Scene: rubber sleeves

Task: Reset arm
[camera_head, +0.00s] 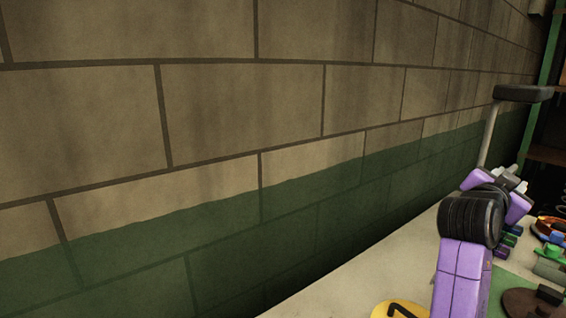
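My arm, with purple links and a ribbed black joint, rises from the bottom edge at the lower right of the head view. Small grey parts at its far end may be my gripper (512,181). They are small and partly hidden behind the black joint, so I cannot make out the fingers or whether anything is between them. The pale table (345,293) lies under and around the arm.
A block wall (245,110), green along its lower part, fills most of the view. Small coloured parts (553,252) crowd the table at right. A yellow disc (385,310) with a black mark lies at the bottom edge. A pole with a dark head (523,93) stands behind the arm.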

